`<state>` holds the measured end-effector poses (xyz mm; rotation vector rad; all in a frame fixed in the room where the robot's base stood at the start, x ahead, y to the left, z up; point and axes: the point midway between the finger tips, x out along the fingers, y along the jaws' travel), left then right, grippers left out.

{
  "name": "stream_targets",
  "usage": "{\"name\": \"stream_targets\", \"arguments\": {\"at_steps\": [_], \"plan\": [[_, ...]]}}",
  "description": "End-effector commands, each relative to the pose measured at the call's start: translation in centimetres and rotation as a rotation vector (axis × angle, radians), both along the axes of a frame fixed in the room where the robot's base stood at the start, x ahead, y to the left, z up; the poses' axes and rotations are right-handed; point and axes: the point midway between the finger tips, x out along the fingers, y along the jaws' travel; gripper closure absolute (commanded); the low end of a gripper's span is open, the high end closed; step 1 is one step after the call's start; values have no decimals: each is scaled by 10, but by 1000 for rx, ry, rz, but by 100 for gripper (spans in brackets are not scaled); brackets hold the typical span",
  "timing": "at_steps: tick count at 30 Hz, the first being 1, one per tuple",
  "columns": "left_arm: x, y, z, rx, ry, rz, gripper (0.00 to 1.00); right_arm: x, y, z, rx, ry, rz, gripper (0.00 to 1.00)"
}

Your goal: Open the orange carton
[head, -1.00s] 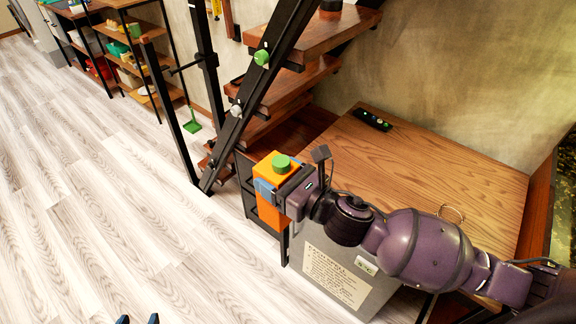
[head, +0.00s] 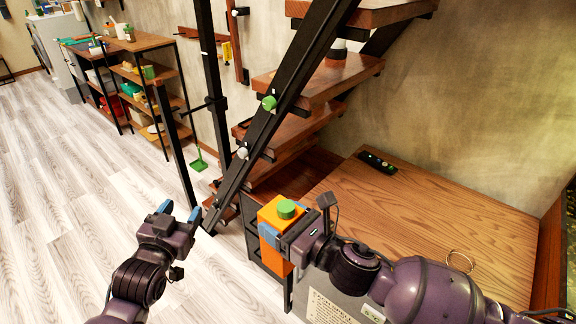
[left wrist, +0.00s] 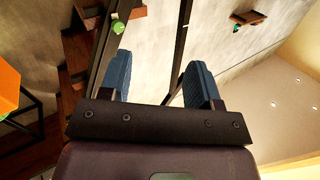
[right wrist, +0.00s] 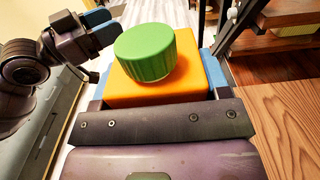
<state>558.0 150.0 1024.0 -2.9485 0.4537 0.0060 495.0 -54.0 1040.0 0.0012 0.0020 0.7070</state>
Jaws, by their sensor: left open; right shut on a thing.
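The orange carton (head: 271,222) with a green round cap (head: 287,209) is upright in my right gripper (head: 278,232), beside the table's left edge. In the right wrist view the carton's orange top (right wrist: 178,90) sits between the blue fingers, and the green cap (right wrist: 146,52) is on it. My left gripper (head: 180,212) is open and empty, to the left of the carton and apart from it. In the left wrist view its two blue fingers (left wrist: 160,80) are spread with nothing between them, and part of the carton (left wrist: 8,88) shows at the left edge.
A wooden table (head: 420,220) bears a small black strip (head: 377,162) and a thin ring (head: 460,260). A black-framed staircase (head: 275,105) rises behind the carton. Shelves (head: 150,75) stand at the back left. The floor on the left is open.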

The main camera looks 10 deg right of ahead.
Motion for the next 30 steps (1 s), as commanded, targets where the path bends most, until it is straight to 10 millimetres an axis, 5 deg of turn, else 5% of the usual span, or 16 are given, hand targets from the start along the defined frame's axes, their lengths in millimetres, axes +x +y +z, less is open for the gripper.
{"name": "stream_targets", "arguments": {"at_steps": [13,30], "plan": [[46,-106,121,7,-138,-259,43,0,0,2,1,-3,1,97],[38,-234,226,176,-123,-585,43,0,0,2,1,-3,1,97]]}}
